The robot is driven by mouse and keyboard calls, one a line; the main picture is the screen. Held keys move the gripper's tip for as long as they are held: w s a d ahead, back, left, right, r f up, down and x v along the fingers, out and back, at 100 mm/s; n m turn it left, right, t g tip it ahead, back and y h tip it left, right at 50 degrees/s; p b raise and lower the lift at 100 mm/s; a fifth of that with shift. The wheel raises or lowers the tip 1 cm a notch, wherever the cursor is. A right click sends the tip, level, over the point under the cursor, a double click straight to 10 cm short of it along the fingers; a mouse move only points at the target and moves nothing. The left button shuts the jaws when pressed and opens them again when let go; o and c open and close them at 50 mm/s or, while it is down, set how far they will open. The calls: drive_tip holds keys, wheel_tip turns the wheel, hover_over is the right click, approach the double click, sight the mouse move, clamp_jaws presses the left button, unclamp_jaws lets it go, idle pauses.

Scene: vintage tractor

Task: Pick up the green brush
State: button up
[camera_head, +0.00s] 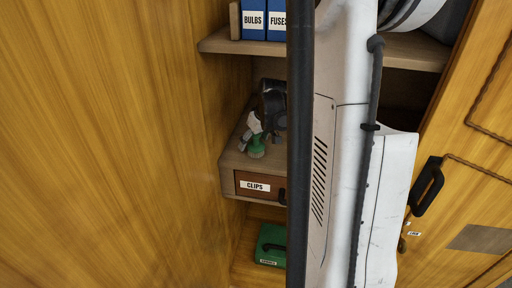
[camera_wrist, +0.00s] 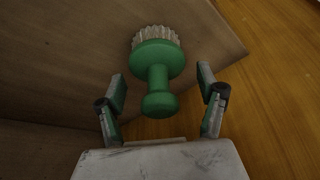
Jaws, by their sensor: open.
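The green brush (camera_wrist: 157,75) has a round knob handle, a wide disc and pale bristles. In the wrist view it is at the upper middle, its handle end lying between my gripper's two open fingers with a gap on each side. My gripper (camera_wrist: 161,95) is open and holds nothing. In the head view the green brush (camera_head: 257,147) stands on top of the small wooden drawer unit labelled CLIPS, near its front left. My gripper (camera_head: 254,130) is right above and beside it there, partly dark against the shelf.
The drawer unit (camera_head: 229,167) sits inside a wooden cabinet, under a shelf (camera_head: 217,42) with blue BULBS and FUSES binders (camera_head: 254,20). A cabinet side panel is close on the left. A green case (camera_head: 268,238) lies below. My white arm hides the cabinet's middle.

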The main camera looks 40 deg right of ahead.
drive_tip(key=c, duration=1.3)
drive_tip(key=shift+r, duration=0.15)
